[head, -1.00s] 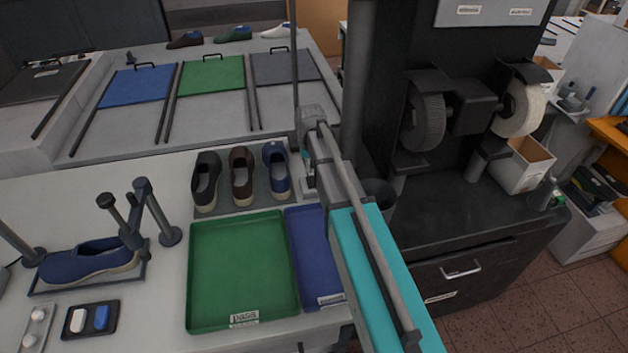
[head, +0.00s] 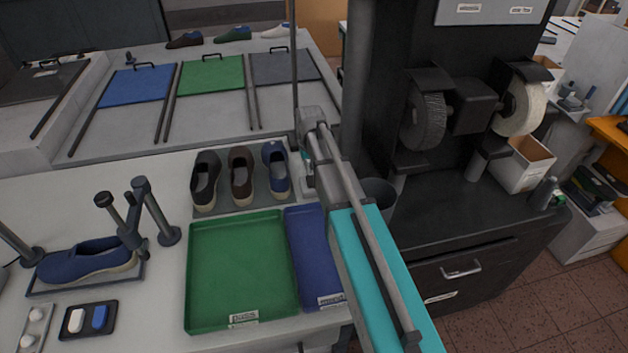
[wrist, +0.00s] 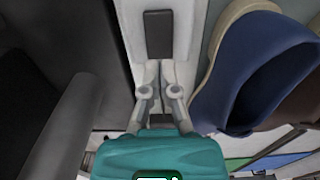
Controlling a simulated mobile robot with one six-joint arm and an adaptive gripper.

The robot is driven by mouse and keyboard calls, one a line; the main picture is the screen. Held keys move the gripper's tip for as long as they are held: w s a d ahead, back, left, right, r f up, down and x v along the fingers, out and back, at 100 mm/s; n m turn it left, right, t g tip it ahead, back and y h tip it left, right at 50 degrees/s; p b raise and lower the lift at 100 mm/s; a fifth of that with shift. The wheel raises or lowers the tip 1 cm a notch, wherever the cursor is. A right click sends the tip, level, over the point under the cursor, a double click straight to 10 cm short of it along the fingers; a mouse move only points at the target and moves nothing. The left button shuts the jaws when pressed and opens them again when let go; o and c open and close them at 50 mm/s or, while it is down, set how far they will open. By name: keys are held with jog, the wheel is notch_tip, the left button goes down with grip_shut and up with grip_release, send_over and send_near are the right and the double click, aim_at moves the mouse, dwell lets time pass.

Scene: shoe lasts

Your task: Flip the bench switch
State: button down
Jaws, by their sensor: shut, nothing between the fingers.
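In the wrist view, a dark rectangular piece (wrist: 158,33) sits on a pale upright strip beyond my fingertips. It looks like the bench switch, but I cannot tell which way it is set. My gripper (wrist: 160,92) is shut and empty, its grey fingers pointing toward the strip. I cannot tell whether they touch it. In the head view my arm reaches to the bench's right end, beside the blue shoe (head: 276,172), and hides most of the spot around my fingers. The blue shoe also shows close on the right in the wrist view (wrist: 262,65).
Black and brown shoes (head: 240,176) stand left of the blue one. A green tray (head: 240,270) and a blue tray (head: 312,255) lie in front. A dark grinder (head: 470,110) stands right.

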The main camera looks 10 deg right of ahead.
aim_at(310, 177)
jog(key=shift+f+b, duration=1.1)
jog(key=shift+f, duration=0.1)
dwell(1.0)
jog(key=shift+r, duration=0.1)
jog(key=shift+r+p, duration=3.45)
jog(key=shift+p, duration=0.1)
jog(key=s+d, duration=0.1)
jog(key=s, duration=1.9)
